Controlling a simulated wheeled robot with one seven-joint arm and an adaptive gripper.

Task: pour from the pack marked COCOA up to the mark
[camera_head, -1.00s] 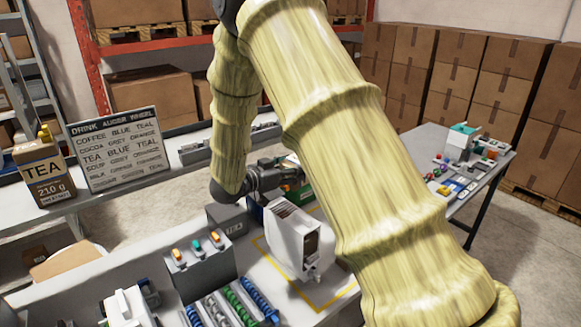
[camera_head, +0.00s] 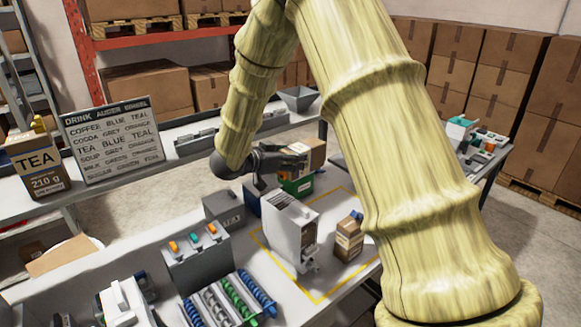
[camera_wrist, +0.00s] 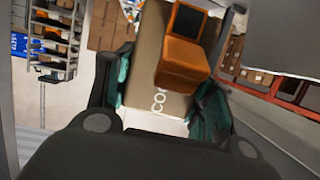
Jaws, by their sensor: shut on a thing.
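My gripper (camera_head: 290,160) is shut on a brown pack (camera_head: 317,154), held above the table behind the white dispenser. In the wrist view the held pack (camera_wrist: 155,103) is between the two finger pads, with an orange spout (camera_wrist: 180,62) at its far end. Its print begins with "CO"; the rest is hidden. The white dispenser (camera_head: 284,230) stands inside a yellow outline on the table. A brown pack with a blue cap (camera_head: 348,240) stands right of it. No fill mark can be made out.
A chart board (camera_head: 115,145) and a TEA pack (camera_head: 38,165) stand on the back shelf. A grey box with coloured switches (camera_head: 196,258) and several coloured augers (camera_head: 232,297) are left of the dispenser. A green item (camera_head: 297,186) is below the held pack.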

